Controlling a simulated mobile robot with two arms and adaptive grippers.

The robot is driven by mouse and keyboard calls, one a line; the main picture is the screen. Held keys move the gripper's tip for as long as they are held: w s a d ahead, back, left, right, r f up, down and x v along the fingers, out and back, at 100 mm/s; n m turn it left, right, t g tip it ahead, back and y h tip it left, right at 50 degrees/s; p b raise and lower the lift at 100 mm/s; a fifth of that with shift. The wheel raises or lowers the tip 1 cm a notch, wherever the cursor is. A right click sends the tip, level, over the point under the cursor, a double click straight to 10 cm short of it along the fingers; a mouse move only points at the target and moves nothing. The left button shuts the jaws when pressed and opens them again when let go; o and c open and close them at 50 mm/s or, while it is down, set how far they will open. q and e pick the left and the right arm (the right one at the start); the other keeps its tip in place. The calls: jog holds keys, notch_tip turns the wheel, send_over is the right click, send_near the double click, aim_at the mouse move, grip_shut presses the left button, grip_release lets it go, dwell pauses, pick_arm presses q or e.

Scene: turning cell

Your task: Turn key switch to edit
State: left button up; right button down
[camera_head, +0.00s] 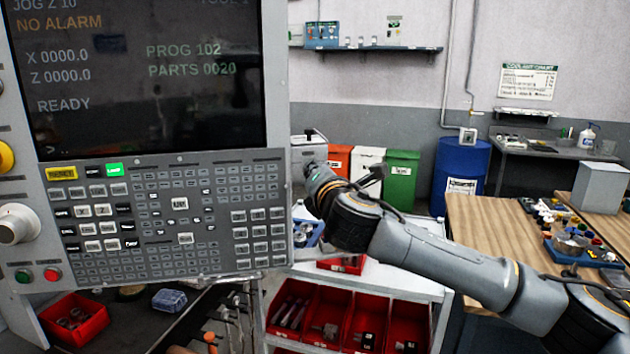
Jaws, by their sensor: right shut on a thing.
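The machine's control panel (150,215) fills the left side, with a dark screen above its keys reading "READY" and "NO ALARM". The top line of the screen reads "JOG Z 10". I cannot make out a key switch or its edit mark anywhere. My right gripper (309,168) is just beyond the panel's right edge, at the end of my arm from the right. It is small and partly dark in this view. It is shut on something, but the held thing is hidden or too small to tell. My left gripper is not in view.
A grey cart with red bins (330,328) stands below my right arm. Orange, white and green bins (401,180) and a blue drum (459,172) stand along the wall. A wooden bench (490,225) with parts is at right. A red tray (75,321) lies below the panel.

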jog(key=shift+d+f+m+b, duration=0.15)
jog(key=shift+m+b, duration=0.4)
jog(key=shift+m, duration=0.8)
jog(key=shift+f+m+b, duration=0.2)
jog(key=shift+m+b, duration=0.3)
jog(key=shift+m, duration=0.9)
jog(key=shift+d+f+m+b, duration=0.15)
jog(key=shift+m+b, duration=0.4)
jog(key=shift+m, duration=0.8)
jog(key=shift+a, duration=0.15)
jog(key=c, duration=1.5)
grip_release()
jog(key=v, duration=1.2)
